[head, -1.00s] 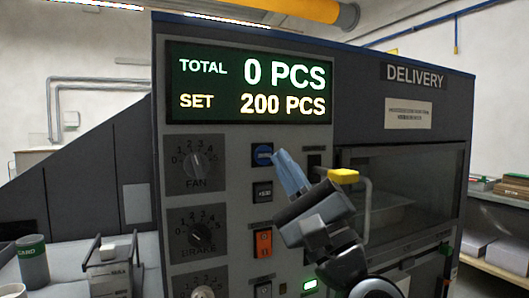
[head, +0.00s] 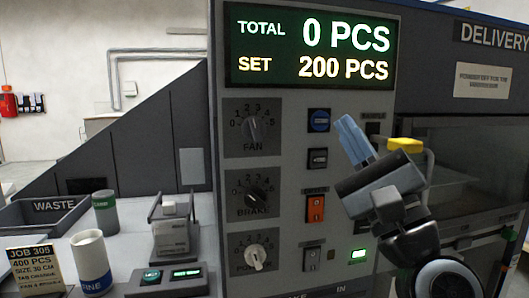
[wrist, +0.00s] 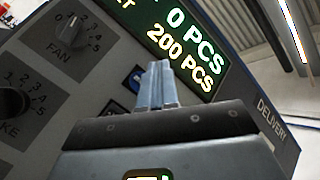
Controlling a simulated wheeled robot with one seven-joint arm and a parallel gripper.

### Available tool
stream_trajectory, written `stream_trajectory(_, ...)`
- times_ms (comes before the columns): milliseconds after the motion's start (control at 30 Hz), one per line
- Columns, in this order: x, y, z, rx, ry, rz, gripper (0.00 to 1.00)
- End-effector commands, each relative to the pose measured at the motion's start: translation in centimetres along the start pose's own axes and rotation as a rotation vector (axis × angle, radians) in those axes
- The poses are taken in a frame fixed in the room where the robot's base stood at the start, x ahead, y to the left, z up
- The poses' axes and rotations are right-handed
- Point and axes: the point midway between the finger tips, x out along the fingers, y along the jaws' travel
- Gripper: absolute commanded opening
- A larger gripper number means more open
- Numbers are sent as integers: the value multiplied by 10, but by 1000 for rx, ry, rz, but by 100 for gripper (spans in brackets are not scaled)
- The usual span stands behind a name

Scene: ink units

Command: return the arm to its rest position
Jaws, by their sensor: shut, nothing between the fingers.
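My gripper (head: 352,138) is shut and empty, its blue-grey fingers pressed together and pointing up and left in the head view. It is in front of the machine's control panel (head: 285,200), just right of the blue button (head: 319,120) and the dark button below it. In the wrist view the closed fingers (wrist: 158,82) point up toward the display (wrist: 165,35), which reads 0 PCS and 200 PCS. My arm covers part of the panel's right side and the delivery window's lower left.
The panel carries FAN (head: 253,127), BRAKE (head: 257,198) and POWER (head: 255,256) knobs and an orange switch (head: 315,208). A yellow-topped handle (head: 405,145) is close behind my gripper. On the left ledge are a white cup (head: 91,262), a green-banded cup (head: 105,213), a small device (head: 171,235) and a WASTE bin (head: 45,215).

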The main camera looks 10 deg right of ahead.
Motion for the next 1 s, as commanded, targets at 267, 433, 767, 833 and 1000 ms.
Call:
stream_trajectory(267,-55,33,-18,-176,103,91,0)
stream_trajectory(433,-129,62,-32,-424,197,227,0)
stream_trajectory(767,-271,87,-28,-916,245,542,0)
stream_trajectory(833,-300,87,-23,-1018,230,615,0)
stream_trajectory(1000,-365,80,-6,-1261,154,788,0)
